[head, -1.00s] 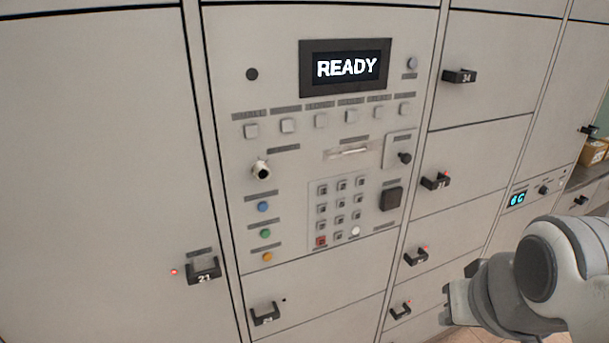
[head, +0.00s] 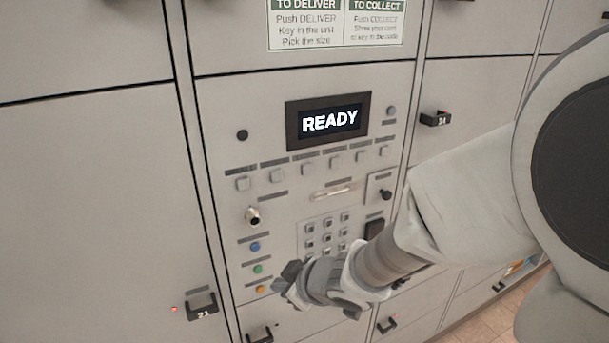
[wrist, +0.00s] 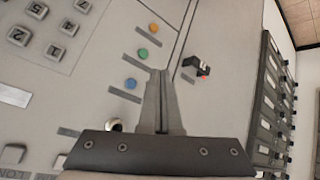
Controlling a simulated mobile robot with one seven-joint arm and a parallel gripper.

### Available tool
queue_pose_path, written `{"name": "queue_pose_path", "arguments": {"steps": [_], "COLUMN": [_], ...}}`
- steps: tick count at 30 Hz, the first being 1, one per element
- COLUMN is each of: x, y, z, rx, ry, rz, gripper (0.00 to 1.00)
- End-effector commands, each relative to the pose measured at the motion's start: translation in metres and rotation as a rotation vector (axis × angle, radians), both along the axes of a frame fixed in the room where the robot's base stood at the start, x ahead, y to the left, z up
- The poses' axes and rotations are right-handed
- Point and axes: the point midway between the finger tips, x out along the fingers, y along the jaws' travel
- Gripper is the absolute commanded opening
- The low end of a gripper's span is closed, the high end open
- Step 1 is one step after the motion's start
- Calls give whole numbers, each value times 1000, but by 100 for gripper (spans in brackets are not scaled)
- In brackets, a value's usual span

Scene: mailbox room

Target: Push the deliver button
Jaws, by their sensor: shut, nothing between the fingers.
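The control panel (head: 285,165) carries a row of square grey buttons (head: 278,175) and a column of round buttons: blue (head: 255,246), green (head: 258,269) and orange (head: 261,289). The labels beside them are too small to read, so I cannot tell which is the deliver button. My gripper (head: 287,282) is shut and empty, just right of the green and orange buttons in the head view. In the wrist view my closed fingers (wrist: 160,72) appear beside the blue button (wrist: 131,83) and green button (wrist: 143,54). Contact is not visible.
The display (head: 329,120) reads READY. A sign (head: 337,22) above says "Push DELIVER". A keypad (head: 325,232), partly behind my arm, and a round metal lock (head: 253,214) are near. A black handle marked 21 (head: 202,306) juts out at lower left.

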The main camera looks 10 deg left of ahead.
Motion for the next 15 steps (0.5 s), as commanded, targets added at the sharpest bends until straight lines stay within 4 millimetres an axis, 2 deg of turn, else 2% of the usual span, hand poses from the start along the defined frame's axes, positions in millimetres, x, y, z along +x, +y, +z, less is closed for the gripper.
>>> {"name": "queue_pose_path", "arguments": {"steps": [3, 15], "x": [-4, -1], "y": [7, 9], "z": [-2, -2], "rx": [10, 11], "ry": [7, 6], "rz": [29, 29], "gripper": [0, 0]}}
